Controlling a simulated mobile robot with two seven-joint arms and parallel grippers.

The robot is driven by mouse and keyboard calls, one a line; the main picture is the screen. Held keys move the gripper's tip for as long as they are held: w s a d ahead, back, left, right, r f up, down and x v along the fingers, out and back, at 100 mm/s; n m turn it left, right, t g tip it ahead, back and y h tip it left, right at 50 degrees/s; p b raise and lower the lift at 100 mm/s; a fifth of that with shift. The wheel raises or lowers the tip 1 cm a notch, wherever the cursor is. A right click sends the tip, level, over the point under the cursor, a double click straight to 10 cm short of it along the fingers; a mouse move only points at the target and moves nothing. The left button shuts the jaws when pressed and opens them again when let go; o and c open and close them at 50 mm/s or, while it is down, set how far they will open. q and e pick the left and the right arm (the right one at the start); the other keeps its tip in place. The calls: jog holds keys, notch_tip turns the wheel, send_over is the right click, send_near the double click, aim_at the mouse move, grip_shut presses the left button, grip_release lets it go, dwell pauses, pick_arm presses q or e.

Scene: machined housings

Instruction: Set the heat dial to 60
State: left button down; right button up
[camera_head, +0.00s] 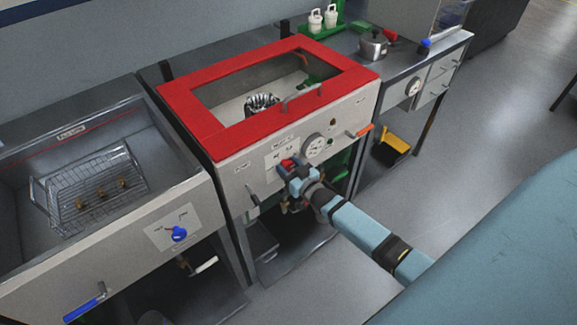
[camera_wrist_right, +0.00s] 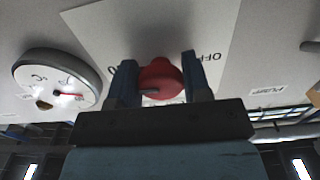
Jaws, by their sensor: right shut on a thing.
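The red heat dial (camera_head: 287,163) sits on a pale label plate on the front panel of the red-rimmed tank (camera_head: 190,101). My right gripper (camera_head: 291,169) is at the panel, shut on the dial. In the right wrist view the red dial (camera_wrist_right: 160,77) lies between the two fingers of my right gripper (camera_wrist_right: 160,84). "OFF" shows upside down beside it; the other scale marks are mostly hidden, so I cannot read the setting. A round °C gauge (camera_head: 316,146) is beside the dial; its red needle shows in the right wrist view. My left gripper is not in view.
A basin with a wire basket (camera_head: 90,187) and a blue knob (camera_head: 179,233) stands to the left. An orange-handled lever (camera_head: 360,131) sticks out right of the gauge. A counter with a pot (camera_head: 373,45) is at the right. Open floor lies in front.

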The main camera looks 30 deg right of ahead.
dwell(0.4)
jog(key=o, duration=0.9)
jog(key=shift+s, duration=0.1)
jog(key=s+d, duration=0.1)
jog(key=s, duration=1.2)
jog(key=shift+s, duration=0.3)
